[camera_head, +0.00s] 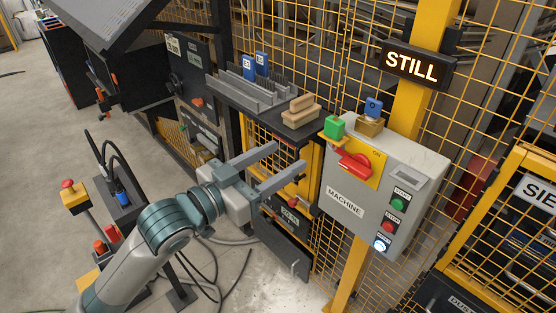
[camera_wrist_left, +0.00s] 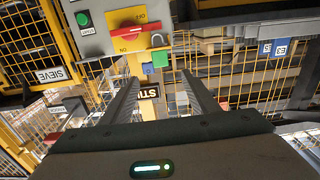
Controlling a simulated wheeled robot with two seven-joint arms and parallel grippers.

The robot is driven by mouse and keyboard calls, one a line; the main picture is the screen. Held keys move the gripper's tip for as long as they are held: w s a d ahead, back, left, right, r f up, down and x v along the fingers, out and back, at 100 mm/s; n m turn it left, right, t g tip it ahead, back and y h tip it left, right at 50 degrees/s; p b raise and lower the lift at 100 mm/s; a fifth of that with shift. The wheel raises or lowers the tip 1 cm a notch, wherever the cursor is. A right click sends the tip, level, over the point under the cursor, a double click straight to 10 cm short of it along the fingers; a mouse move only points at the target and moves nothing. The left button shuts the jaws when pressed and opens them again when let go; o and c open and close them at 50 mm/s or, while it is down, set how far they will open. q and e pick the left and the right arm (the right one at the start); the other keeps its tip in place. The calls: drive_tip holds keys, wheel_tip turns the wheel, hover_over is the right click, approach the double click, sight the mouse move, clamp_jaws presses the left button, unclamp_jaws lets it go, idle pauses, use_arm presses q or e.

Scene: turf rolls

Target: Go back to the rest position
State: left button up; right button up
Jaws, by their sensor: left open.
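My left gripper (camera_head: 290,157) reaches in from the lower left in the head view. Its two grey fingers are spread apart with nothing between them, in front of the yellow mesh fence and left of the grey machine box (camera_head: 345,208). The fingers also show in the left wrist view (camera_wrist_left: 161,77), open and empty. The machine box carries a red rotary handle (camera_head: 355,164) on a yellow plate. A brass padlock (camera_head: 369,127) and a blue piece (camera_head: 373,107) are at the box's top. My right gripper is not in view.
A shelf behind the fingers holds a wooden block (camera_head: 300,112) and a grey rack (camera_head: 245,88) with blue tags (camera_head: 262,63). A lit STILL sign (camera_head: 417,65) hangs on a yellow post. A post with red buttons (camera_head: 105,240) stands at left. Open floor lies farther left.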

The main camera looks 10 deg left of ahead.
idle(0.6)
